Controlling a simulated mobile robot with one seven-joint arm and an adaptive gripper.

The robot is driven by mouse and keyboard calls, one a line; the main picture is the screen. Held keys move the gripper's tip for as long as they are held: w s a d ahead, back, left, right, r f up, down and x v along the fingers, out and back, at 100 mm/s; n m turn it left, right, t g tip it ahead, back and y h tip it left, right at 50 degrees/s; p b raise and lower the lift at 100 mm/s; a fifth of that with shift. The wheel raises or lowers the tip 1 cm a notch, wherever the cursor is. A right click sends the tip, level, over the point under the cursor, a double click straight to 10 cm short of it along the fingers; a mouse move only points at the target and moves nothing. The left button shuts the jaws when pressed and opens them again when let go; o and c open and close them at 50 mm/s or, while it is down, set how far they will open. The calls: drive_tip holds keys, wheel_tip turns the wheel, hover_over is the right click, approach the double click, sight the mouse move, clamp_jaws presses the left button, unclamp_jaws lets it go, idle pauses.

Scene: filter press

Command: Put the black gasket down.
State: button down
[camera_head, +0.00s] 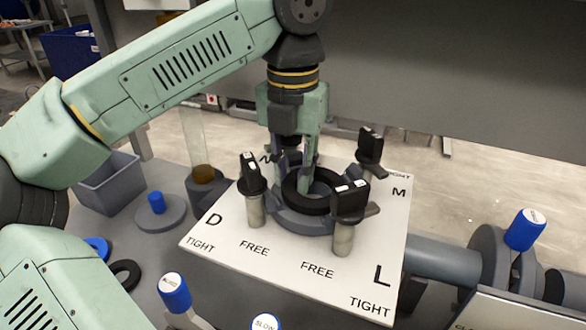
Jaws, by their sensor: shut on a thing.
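The black gasket (324,200) is a thick black ring at the middle of the white labelled plate (225,239). It lies in or just above a round grey seat (290,220) between several black-topped clamps. My gripper (306,184) points straight down, with its fingers at the left part of the ring, shut on the gasket. The arm and fingers hide part of the ring's far left side. I cannot tell whether the gasket touches the seat.
Black clamp knobs stand close around the seat, at left (251,174), front right (350,200) and back right (370,146). A grey bin (108,184), a blue-knobbed disc (159,214) and another black ring (125,274) are at left. Blue-capped handles (174,292) stand in front.

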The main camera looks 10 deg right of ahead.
sight(293, 180)
drive_tip(key=shift+f, duration=0.15)
drive_tip(key=c, duration=1.4)
unclamp_jaws()
drive_tip(key=shift+o, duration=0.2)
wheel_tip(293, 180, up, 12)
drive_tip(key=p, duration=0.2)
drive_tip(key=shift+r+p, duration=0.2)
drive_tip(key=shift+p, duration=0.1)
